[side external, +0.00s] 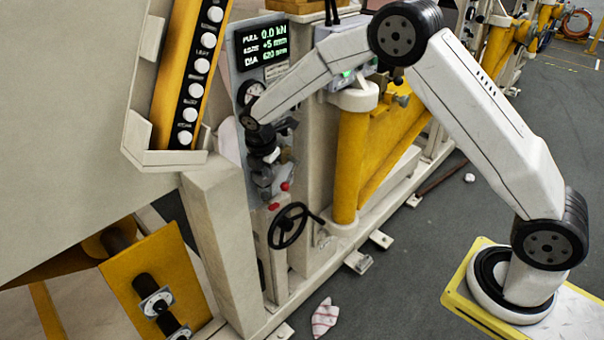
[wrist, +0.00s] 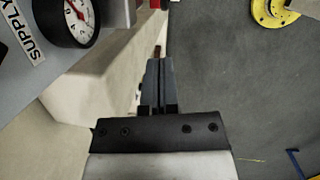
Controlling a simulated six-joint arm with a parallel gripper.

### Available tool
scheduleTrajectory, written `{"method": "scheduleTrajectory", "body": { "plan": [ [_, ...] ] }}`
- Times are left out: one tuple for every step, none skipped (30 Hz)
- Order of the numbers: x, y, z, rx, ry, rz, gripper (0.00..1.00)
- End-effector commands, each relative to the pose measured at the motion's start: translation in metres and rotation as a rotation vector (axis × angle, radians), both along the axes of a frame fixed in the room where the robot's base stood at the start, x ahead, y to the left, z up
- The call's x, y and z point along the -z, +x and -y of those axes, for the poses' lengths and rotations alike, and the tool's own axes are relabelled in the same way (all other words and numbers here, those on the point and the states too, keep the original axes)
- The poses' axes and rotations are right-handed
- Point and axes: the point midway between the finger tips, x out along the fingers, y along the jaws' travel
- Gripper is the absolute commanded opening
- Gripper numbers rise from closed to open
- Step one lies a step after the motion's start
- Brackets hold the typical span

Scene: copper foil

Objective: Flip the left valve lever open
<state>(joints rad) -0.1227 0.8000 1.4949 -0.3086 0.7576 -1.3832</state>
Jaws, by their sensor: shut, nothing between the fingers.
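My gripper (wrist: 154,64) points away from the wrist camera with its dark fingers together and nothing held. In the side view my gripper (side external: 265,190) hangs down close in front of the control panel (side external: 246,52), below its round gauge. I cannot make out the left valve lever for certain in either view; my wrist and gripper cover part of the panel there. A small red knob (side external: 284,186) shows just right of the fingers in the side view. A small red part (wrist: 155,4) shows at the top of the wrist view, beyond the fingertips.
A gauge (wrist: 66,20) beside a SUPPLY label is at upper left in the wrist view. A black handwheel (side external: 288,226) sits below the gripper. A yellow post (side external: 349,165) stands to the right. A striped cloth (side external: 325,318) lies on the open grey floor.

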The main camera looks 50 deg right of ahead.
Motion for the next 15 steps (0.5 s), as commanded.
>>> {"method": "scheduleTrajectory", "body": {
  "plan": [
    [-0.006,-0.001,-0.002,0.0,0.0,0.001,0.0],
    [-0.008,-0.001,-0.003,0.0,0.0,0.001,0.0],
    [-0.011,-0.001,-0.004,-0.001,0.0,0.001,0.0],
    [-0.013,-0.002,-0.004,-0.001,0.001,0.001,0.0],
    [-0.015,-0.002,-0.005,-0.001,0.001,0.001,0.0],
    [-0.016,-0.002,-0.005,0.0,0.001,0.001,0.0],
    [-0.017,-0.002,-0.005,-0.001,0.001,0.001,0.0],
    [-0.018,-0.003,-0.006,-0.001,0.001,0.0,0.0],
    [-0.018,-0.003,-0.006,-0.001,0.001,0.0,0.0],
    [-0.018,-0.003,-0.006,-0.001,0.001,0.0,0.0],
    [-0.019,-0.003,-0.006,-0.001,0.0,-0.001,0.0],
    [-0.019,-0.003,-0.006,0.0,0.001,-0.001,0.0],
    [-0.019,-0.003,-0.005,0.0,0.002,-0.001,0.0],
    [-0.019,-0.003,-0.005,0.0,0.003,-0.001,0.0],
    [-0.019,-0.003,-0.003,0.002,0.007,-0.003,0.0]
  ]
}}
